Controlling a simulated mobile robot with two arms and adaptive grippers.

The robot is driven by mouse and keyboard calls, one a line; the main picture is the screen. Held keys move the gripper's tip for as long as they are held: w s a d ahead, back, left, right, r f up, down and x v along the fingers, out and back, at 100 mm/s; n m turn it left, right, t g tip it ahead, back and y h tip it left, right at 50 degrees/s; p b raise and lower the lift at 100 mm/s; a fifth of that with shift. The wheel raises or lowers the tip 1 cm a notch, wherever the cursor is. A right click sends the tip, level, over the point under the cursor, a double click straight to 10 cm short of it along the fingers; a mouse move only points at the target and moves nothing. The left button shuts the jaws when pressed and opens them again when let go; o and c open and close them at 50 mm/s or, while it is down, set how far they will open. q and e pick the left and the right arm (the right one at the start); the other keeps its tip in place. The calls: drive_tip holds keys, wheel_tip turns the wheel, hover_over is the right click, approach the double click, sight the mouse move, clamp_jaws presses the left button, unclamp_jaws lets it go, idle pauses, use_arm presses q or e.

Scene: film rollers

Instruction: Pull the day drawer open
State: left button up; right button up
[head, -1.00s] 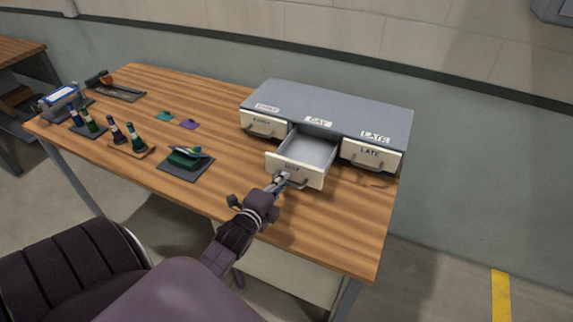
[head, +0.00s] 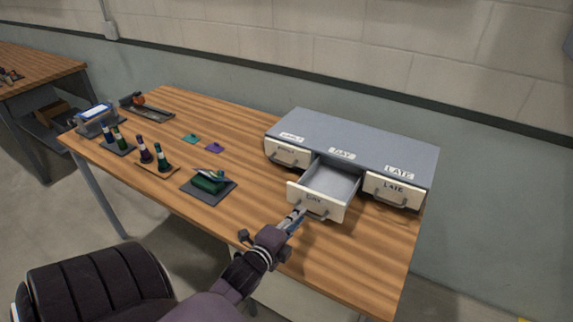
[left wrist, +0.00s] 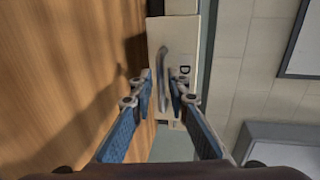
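The day drawer (head: 330,206) is the middle one of three in the grey cabinet (head: 352,134), and it stands pulled out with its empty inside showing. Its cream front also shows in the left wrist view (left wrist: 181,42). My left gripper (head: 298,213) is at the front of this drawer, by its handle. In the left wrist view the two fingers (left wrist: 162,80) are apart, with the grey handle (left wrist: 163,62) between them and gaps on both sides. My right gripper is not in view.
The early drawer (head: 287,154) and late drawer (head: 393,190) are shut. A dark mat (head: 228,192) with a green roller-like item, film rollers (head: 145,152), small teal and purple pieces (head: 213,147) and a tray (head: 150,112) lie left. The table front right is clear.

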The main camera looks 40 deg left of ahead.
use_arm(q)
drive_tip(key=v, duration=0.8)
drive_tip(key=shift+s, duration=0.35)
drive_tip(key=shift+d, duration=0.15)
